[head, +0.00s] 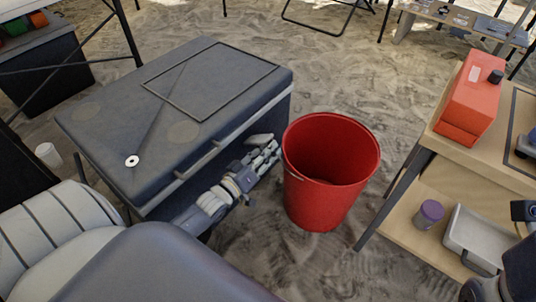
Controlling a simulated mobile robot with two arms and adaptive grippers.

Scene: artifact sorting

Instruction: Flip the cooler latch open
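A large dark blue-grey box with a flat lid (110,125), which looks like the cooler, stands at the left. A bar-like handle runs along its front edge. I cannot make out a separate latch; part of the front is hidden behind my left arm. My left gripper (264,150) is close to the box's front face, near its right end, left of the red bucket. I cannot tell if it touches the box or if its fingers are open or shut. Parts of my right arm show at the lower right edge; its fingertips cannot be made out.
A red bucket (325,210) stands on the sand right beside my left gripper. A white cup (47,154) is at the left.

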